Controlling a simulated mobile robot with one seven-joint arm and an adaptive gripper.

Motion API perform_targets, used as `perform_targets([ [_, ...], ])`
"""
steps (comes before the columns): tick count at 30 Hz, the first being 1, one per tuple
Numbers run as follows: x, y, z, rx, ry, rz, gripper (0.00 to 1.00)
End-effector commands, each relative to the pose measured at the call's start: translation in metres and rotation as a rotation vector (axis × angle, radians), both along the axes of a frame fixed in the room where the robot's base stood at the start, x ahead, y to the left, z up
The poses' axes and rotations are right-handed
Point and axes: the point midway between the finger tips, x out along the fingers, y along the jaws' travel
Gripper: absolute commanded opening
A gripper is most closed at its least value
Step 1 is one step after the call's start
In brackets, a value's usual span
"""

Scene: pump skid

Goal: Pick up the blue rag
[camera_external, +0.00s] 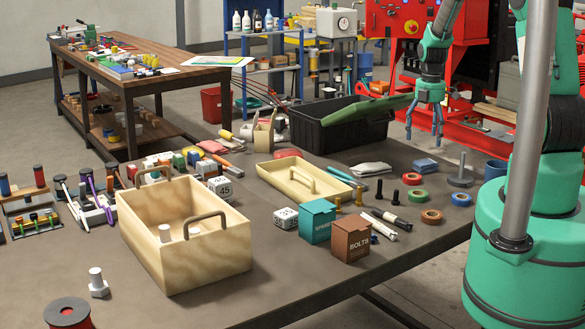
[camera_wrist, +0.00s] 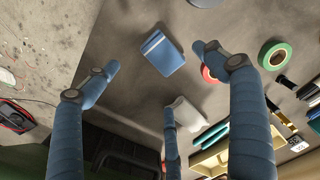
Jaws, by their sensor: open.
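The blue rag (camera_external: 425,166) is folded and lies flat on the table near its far right edge, beside a grey rag (camera_external: 371,169). In the wrist view the blue rag (camera_wrist: 163,53), with pale stripes, shows beyond and between the spread fingers. My gripper (camera_external: 424,128) hangs above the table, fingers pointing down, over the area of the blue rag and apart from it. In the wrist view my gripper (camera_wrist: 157,70) is open, with nothing between its fingers.
A black bin (camera_external: 345,136) with a raised green lid (camera_external: 365,110) stands left of my gripper. A metal weight (camera_external: 461,172), blue mug (camera_external: 495,171) and tape rolls (camera_external: 417,195) are nearby. A wooden tray (camera_external: 290,182) and wooden box (camera_external: 190,250) lie further left.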

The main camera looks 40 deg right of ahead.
Motion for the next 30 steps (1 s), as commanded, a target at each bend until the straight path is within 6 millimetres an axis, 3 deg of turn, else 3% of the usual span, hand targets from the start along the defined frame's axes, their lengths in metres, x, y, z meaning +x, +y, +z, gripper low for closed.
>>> perform_targets([
  [6, 0.001, 0.0, -0.025, 0.0, -0.001, 0.0, 0.84],
  [22, 0.001, -0.001, -0.033, 0.0, -0.001, 0.0, 0.84],
  [30, 0.003, -0.003, -0.061, 0.0, 0.001, 0.0, 0.84],
])
